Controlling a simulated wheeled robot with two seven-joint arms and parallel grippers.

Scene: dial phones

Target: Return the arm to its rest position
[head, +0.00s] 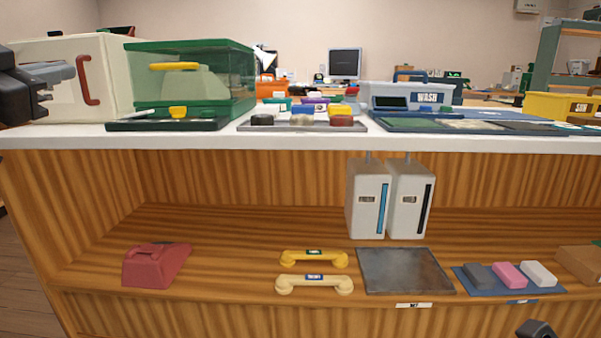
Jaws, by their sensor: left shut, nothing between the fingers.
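My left gripper (44,88) is at the far left edge, above the white counter (90,140) and in front of the cream box (112,75) with a red handle. It is shut with nothing in it. A small dark part at the bottom right edge looks like the tip of my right gripper (537,330); most of it is out of the picture and its jaws cannot be made out.
A green glass-sided case (215,85), a grey tray (255,127) and a WASH unit (427,97) stand on the counter.

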